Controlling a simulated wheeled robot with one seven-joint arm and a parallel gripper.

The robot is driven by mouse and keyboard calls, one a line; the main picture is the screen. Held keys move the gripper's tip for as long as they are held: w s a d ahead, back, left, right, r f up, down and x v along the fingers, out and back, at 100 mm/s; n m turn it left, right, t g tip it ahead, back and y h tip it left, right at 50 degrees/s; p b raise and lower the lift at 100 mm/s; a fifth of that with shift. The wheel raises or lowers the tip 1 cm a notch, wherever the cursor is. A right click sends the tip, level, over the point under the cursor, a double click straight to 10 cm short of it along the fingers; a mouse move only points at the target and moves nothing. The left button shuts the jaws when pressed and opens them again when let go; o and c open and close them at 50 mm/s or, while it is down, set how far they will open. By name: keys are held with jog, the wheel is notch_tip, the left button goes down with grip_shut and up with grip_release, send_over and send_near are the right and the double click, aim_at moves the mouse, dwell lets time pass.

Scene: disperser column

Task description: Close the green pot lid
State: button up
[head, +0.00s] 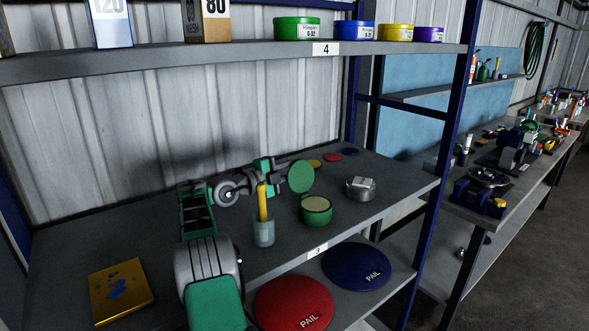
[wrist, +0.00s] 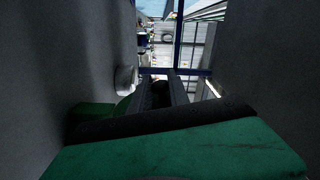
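The green pot (head: 316,212) stands open on the middle shelf, with a pale surface inside. Its round green lid (head: 301,176) is tilted up nearly upright at the pot's far left rim. My arm reaches along the shelf from the front left. My gripper (head: 283,167) is behind and left of the lid, near its back. I cannot tell whether it touches the lid. In the wrist view the dark fingers (wrist: 164,92) point away from the camera.
A clear cup with a yellow-handled tool (head: 264,222) stands left of the pot, close to my arm. A grey metal container (head: 361,189) is to the right. Small coloured lids (head: 332,157) lie behind. A gold box (head: 121,291) is front left. The upper shelf (head: 230,60) hangs overhead.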

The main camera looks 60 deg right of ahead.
grip_shut()
dwell(0.9)
